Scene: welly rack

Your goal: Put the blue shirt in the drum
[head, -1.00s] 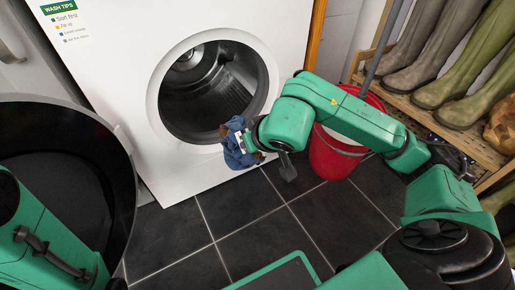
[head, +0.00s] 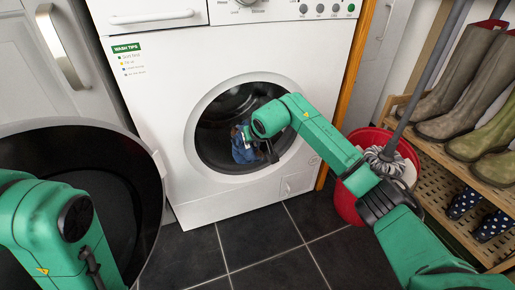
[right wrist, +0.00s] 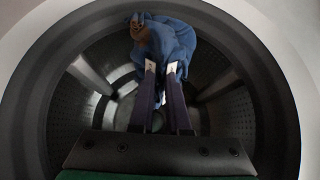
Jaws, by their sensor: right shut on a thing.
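The blue shirt (head: 242,150) is a crumpled bundle at the mouth of the washing machine's drum (head: 218,112). In the right wrist view the shirt (right wrist: 172,42) hangs at the fingertips of my right gripper (right wrist: 162,68), with the steel drum (right wrist: 110,110) behind and around it. My right gripper is shut on the shirt, and its arm reaches in from the right. In the head view its fingers are mostly hidden by the wrist. My left arm shows at the lower left, but its gripper is out of view.
The round machine door (head: 150,215) stands open at the left, near my left arm. A red bucket (head: 345,205) with a mop (head: 380,155) stands right of the machine, beside my right arm. A wooden rack (head: 440,165) of wellies is at the far right. Dark floor tiles (head: 260,235) in front are clear.

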